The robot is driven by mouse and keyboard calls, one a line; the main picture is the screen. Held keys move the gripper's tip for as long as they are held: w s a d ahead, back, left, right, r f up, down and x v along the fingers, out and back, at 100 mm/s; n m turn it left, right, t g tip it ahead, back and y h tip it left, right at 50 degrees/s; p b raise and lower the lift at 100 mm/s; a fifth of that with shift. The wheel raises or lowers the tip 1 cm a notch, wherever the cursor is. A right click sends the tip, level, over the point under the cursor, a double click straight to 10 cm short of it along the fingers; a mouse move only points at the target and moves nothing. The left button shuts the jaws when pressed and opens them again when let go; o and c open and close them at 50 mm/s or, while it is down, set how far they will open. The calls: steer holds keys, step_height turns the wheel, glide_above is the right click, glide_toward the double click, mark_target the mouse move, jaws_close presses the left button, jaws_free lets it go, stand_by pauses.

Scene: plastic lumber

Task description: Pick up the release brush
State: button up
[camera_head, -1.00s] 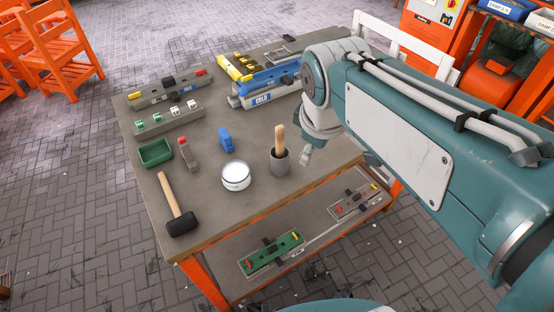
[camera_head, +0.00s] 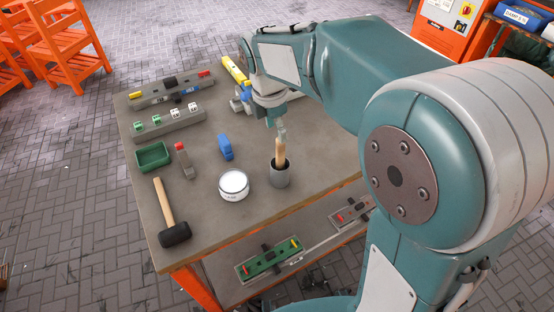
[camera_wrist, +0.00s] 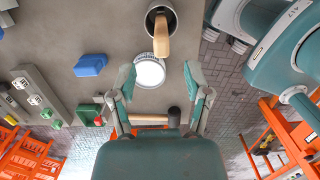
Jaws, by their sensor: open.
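The release brush shows as a pale wooden handle (camera_head: 280,152) standing upright in a dark grey cup (camera_head: 279,178) near the table's front right edge. Its bristle end is hidden in the cup. My gripper (camera_head: 281,126) is over the handle's top in the head view, where its fingers are small. In the wrist view my gripper (camera_wrist: 159,74) has its two fingers spread wide with nothing held. The handle (camera_wrist: 161,38) shows there beyond the fingertips, near the top of the picture; I cannot tell the exact gap.
A white-lidded tin (camera_head: 233,185) stands just left of the cup. A blue block (camera_head: 225,147), a red-topped grey tool (camera_head: 184,160), a green tray (camera_head: 153,156) and a mallet (camera_head: 170,212) lie further left. Grey bars (camera_head: 172,92) are at the back. A lower shelf holds a green fixture (camera_head: 268,259).

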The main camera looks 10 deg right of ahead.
mark_target(281, 149)
steer(key=shift+d+f, duration=0.7)
steer(key=shift+f, duration=0.65)
steer(key=f, duration=0.4)
steer(key=shift+w+a+f, duration=0.2)
steer(key=shift+a+f, duration=0.1)
steer(key=shift+f, duration=0.05)
steer(key=shift+d, duration=0.4)
steer(key=c, duration=0.4)
jaws_close()
steer(key=shift+a, duration=0.2)
